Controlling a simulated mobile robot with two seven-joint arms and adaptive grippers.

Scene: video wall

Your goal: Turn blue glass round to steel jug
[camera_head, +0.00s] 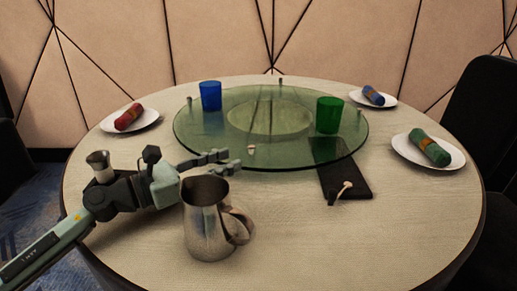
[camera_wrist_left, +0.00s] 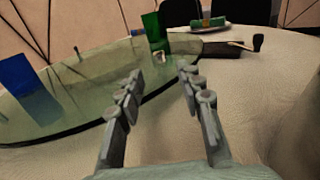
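The blue glass (camera_head: 210,96) stands upright at the back left of the round glass turntable (camera_head: 200,140). It also shows at the left edge of the left wrist view (camera_wrist_left: 18,80). The steel jug (camera_head: 207,235) stands on the table in front of the turntable, its handle to the right. My left gripper (camera_head: 231,160) is over the turntable's near rim, just behind the jug. Its fingers are spread and empty in the left wrist view (camera_wrist_left: 159,72). A small pale peg (camera_head: 251,149) on the near rim lies just beyond the fingertips. My right gripper is not in view.
A green glass (camera_head: 329,115) stands on the turntable's right side. A black board (camera_head: 344,182) with a pale-tipped item lies by the right rim. Plates with rolled napkins (camera_head: 129,117) lie around the table. A small metal cup (camera_head: 100,166) is beside my left arm. The front right is clear.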

